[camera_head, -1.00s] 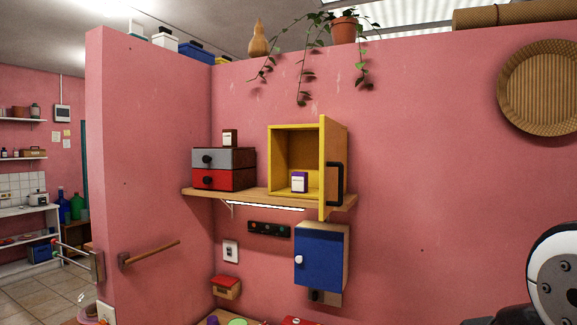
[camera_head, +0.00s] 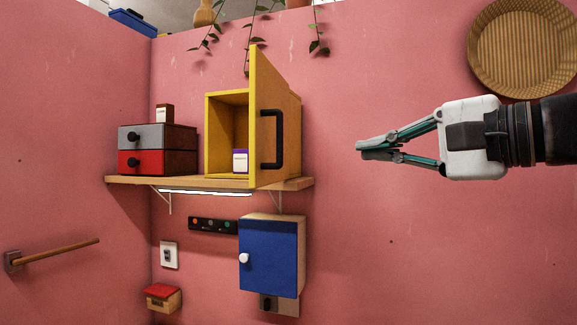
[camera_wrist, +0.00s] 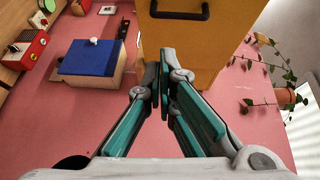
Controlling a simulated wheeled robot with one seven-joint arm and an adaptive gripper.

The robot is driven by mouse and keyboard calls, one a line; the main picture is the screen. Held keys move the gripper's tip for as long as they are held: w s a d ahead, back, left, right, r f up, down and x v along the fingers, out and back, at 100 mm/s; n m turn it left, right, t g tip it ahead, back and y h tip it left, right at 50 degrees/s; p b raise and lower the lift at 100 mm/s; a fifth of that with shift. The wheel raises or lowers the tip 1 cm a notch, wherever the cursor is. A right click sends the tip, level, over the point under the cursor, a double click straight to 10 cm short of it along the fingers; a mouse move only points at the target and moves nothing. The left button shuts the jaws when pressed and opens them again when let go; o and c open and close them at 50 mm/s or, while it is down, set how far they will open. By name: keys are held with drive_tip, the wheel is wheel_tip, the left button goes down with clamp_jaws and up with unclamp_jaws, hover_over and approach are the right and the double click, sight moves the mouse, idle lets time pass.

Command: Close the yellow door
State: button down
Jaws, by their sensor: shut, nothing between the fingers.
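The yellow door (camera_head: 262,150) stands open on the right side of a yellow-framed wooden box (camera_head: 228,95) on the shelf. It sticks out toward the camera, and its black bar handle (camera_head: 279,140) faces right. A small purple and white box (camera_head: 240,161) sits inside. My gripper (camera_head: 362,148) is shut and empty, to the right of the door and apart from it in the head view. In the wrist view my gripper (camera_wrist: 163,65) points toward the yellow door (camera_wrist: 190,50), whose handle (camera_wrist: 180,13) shows at the top.
The wooden shelf (camera_head: 118,180) also holds a grey and red drawer unit (camera_head: 180,150). A blue-doored cabinet (camera_head: 270,255) hangs below. A wooden rod (camera_head: 60,251) juts from the left wall. Hanging plants (camera_head: 318,45) are above.

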sight(282, 125)
drive_tip(key=a+r+p+x, duration=0.1)
drive_tip(key=r+p+x, duration=0.1)
drive_tip(key=x, duration=1)
drive_tip(key=shift+t, duration=0.4)
drive_tip(key=shift+s+a+r+m, duration=0.1)
drive_tip(key=shift+s+r+m, duration=0.05)
drive_tip(key=shift+m, duration=0.15)
